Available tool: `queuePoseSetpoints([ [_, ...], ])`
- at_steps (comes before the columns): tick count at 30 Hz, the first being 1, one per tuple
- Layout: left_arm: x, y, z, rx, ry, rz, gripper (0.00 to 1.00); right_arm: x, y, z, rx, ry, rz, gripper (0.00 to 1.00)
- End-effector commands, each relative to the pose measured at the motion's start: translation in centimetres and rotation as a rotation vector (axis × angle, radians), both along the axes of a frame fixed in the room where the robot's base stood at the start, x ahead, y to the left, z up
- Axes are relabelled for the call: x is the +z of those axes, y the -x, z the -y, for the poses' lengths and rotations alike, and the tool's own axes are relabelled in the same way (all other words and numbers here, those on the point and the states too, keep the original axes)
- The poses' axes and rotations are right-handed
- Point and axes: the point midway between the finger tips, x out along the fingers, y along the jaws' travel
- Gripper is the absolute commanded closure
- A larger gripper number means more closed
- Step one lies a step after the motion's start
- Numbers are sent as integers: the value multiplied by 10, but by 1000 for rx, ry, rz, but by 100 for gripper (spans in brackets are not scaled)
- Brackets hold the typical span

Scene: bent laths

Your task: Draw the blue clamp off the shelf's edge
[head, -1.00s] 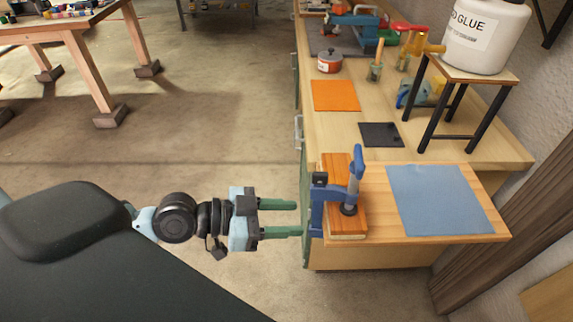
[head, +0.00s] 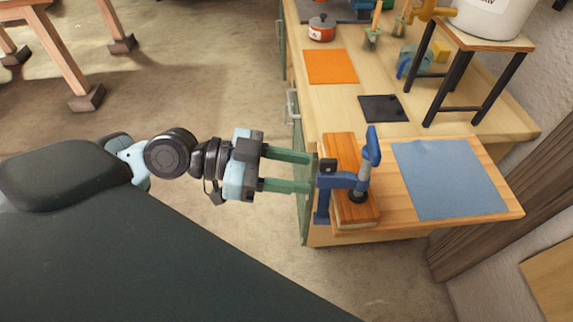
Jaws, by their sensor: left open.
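The blue clamp (head: 343,181) sits on the left edge of the wooden shelf (head: 384,172). Its upright handle and screw stand over an orange-brown wooden block (head: 343,147), and its frame hangs over the edge. The clamp seems to press on the block. My left gripper (head: 314,172) comes in from the left with its two green fingers apart. The fingertips are at the outer side of the clamp's frame, one farther back and one nearer. I cannot tell whether they touch it. My right gripper is not in view.
A blue mat (head: 450,178) lies on the shelf to the right. On the bench behind are an orange mat (head: 330,66), a dark square (head: 384,108), a small red pot (head: 321,28) and a black-legged stand (head: 480,75).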

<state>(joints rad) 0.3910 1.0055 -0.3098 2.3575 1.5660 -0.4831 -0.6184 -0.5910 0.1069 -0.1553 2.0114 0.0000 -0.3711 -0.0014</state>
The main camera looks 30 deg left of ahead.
Motion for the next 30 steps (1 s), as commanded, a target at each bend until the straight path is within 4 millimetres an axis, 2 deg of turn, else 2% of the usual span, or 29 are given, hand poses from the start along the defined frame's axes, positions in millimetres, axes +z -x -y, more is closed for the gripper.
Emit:
queuePoseSetpoints([
  [1, 6, -3, 5, 0, 6, 6, 56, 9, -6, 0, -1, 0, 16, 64],
  [4, 6, -8, 18, -4, 4, 12, 56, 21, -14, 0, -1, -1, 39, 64],
  [10, -1, -20, 40, -3, 2, 11, 56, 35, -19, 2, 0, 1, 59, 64],
  [19, -13, -32, 65, -2, 1, 2, 56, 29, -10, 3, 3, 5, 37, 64],
  [30, -16, -36, 71, -3, -1, 2, 56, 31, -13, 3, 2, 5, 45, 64],
])
